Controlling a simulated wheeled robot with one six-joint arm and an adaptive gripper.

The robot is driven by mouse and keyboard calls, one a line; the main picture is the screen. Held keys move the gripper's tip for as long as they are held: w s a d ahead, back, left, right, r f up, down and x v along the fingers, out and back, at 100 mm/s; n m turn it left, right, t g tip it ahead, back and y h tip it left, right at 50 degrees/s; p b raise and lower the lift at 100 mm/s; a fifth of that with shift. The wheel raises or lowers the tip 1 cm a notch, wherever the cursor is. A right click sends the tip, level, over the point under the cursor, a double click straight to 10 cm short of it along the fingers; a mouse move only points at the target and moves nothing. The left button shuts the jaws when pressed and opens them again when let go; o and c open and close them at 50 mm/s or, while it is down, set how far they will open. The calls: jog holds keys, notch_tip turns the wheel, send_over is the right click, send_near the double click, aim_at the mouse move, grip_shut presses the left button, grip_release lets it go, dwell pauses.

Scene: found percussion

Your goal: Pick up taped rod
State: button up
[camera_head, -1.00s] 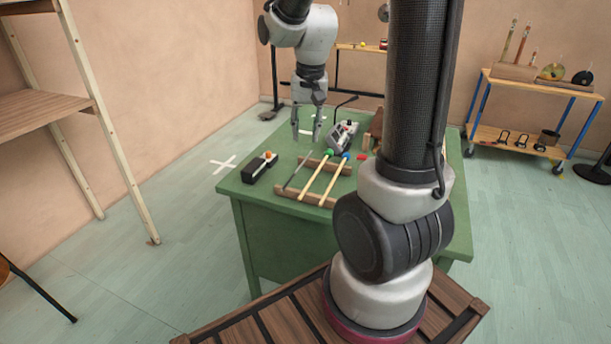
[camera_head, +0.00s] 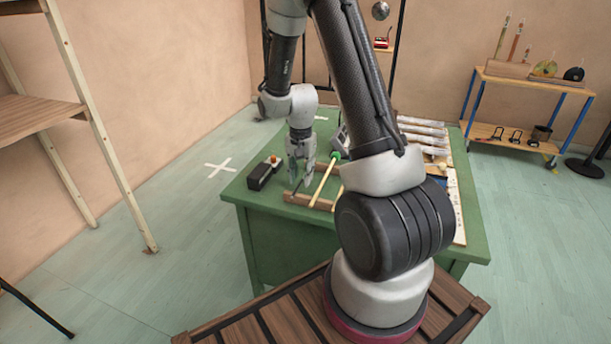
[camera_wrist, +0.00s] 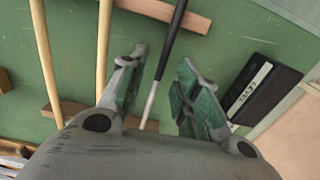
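The taped rod (camera_wrist: 173,38) shows in the wrist view as a thin rod with a black wrapped part and a bare silvery part. It lies across two wooden rails (camera_wrist: 153,11) on the green table. My gripper (camera_wrist: 159,72) is open, with one finger on each side of the rod in this view. I see a gap between each finger and the rod, and cannot tell the height above it. In the head view my gripper (camera_head: 301,170) points down over the rails, and it mostly hides the rod there.
Two pale wooden sticks (camera_wrist: 103,45) lie on the rails, left of the rod in the wrist view. A black box (camera_wrist: 262,88) is on the right. In the head view, several pale tubes (camera_head: 425,131) lie on the table's right part. A wooden shelf (camera_head: 28,115) stands at left.

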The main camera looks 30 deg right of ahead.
jog(key=shift+f, duration=0.2)
grip_shut()
